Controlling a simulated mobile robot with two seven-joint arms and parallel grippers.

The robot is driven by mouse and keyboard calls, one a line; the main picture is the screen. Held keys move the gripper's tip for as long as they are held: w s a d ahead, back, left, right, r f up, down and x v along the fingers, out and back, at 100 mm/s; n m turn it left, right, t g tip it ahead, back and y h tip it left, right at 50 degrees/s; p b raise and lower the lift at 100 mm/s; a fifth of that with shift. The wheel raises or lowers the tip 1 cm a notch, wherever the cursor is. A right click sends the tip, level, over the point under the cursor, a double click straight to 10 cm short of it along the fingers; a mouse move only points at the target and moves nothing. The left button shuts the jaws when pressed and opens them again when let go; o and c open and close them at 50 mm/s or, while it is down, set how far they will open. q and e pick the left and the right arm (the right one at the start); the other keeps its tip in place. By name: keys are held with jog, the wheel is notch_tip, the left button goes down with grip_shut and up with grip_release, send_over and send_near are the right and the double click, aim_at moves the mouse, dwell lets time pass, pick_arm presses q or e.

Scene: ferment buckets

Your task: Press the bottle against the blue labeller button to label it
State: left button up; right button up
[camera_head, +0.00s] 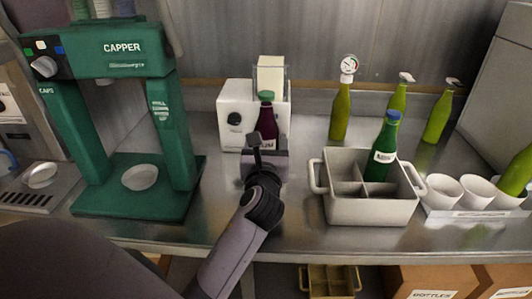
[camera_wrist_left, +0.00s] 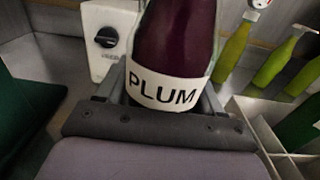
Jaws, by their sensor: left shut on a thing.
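A dark purple bottle (camera_head: 267,122) with a green cap stands upright in my left gripper (camera_head: 265,158), in front of the white labeller (camera_head: 234,125). In the left wrist view the bottle (camera_wrist_left: 175,40) wears a white label reading PLUM, with the gripper's fingers on both sides of it. The labeller has a black knob on its front and a stack of pale labels in a clear holder on top. The blue button is not visible; the bottle and gripper cover part of the labeller's front. I cannot tell whether the bottle touches it. My right gripper is out of view.
A green capper (camera_head: 122,60) stands at left. At right are a grey divided crate (camera_head: 365,207) holding a green bottle with a blue cap (camera_head: 385,142), and white cups (camera_head: 443,190). Several yellow-green bottles (camera_head: 340,112) stand behind, one with a gauge. Boxes sit below the counter.

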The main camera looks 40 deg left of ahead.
pick_arm(q)
jog(key=x, duration=0.8)
jog(key=shift+w+r, duration=0.15)
jog(key=shift+x, duration=0.9)
jog(key=shift+r, duration=0.1)
dwell(0.6)
jog(key=shift+p+v, duration=1.25)
jog(key=shift+v, duration=1.25)
jog(key=shift+d, duration=0.1)
